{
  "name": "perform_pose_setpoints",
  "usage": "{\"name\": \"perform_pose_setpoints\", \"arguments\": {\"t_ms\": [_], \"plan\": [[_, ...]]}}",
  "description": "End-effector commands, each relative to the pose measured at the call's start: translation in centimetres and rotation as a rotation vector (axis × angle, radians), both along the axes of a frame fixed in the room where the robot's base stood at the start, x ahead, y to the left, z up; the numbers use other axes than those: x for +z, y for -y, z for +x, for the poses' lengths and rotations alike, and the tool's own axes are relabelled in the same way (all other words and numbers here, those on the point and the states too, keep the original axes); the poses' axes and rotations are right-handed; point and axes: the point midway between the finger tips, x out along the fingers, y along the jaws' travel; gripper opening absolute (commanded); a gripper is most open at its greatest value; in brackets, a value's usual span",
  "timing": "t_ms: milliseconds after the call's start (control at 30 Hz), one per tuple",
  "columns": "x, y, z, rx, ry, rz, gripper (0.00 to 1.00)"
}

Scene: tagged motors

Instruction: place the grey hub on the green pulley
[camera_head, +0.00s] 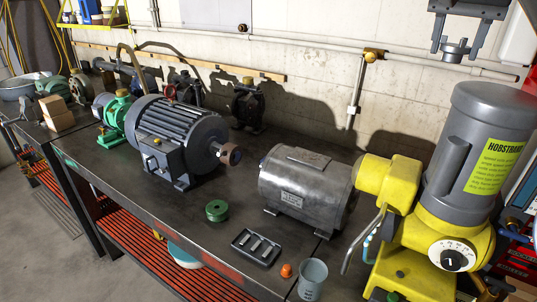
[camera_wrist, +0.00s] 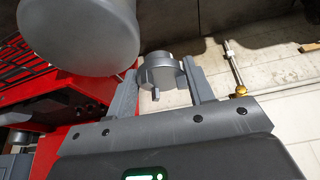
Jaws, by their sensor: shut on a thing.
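The grey hub (camera_head: 456,47) is held between the two fingers of my gripper (camera_head: 457,43) at the top right of the head view, high above the bench. The wrist view shows the hub (camera_wrist: 160,72) between the fingertips, with a small shaft-like end showing below it. My gripper (camera_wrist: 162,82) is shut on it. The green pulley (camera_head: 217,210) lies flat on the dark bench, left of the silver motor and well away from my gripper. The wrist view does not show the pulley.
A silver motor (camera_head: 305,188), a large grey motor (camera_head: 178,135), a black tray (camera_head: 256,248), an orange piece (camera_head: 286,270) and a grey cup (camera_head: 312,278) are around the pulley. Bare bench surrounds it.

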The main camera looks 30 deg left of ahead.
Motion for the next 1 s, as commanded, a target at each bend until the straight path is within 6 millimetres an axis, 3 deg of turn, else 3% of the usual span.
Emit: {"name": "perform_pose_setpoints", "arguments": {"t_ms": [267,633,867,1000], "plan": [[-5.6,-6.8,0.6,0.254,-0.001,-0.004,0.16],[-15.7,-17.3,1.0,0.560,-0.002,-0.002,0.16],[-23.2,-24.5,-0.7,0.750,-0.004,-0.002,0.16],[-28.4,-29.3,-2.9,0.886,-0.004,-0.003,0.16]]}}
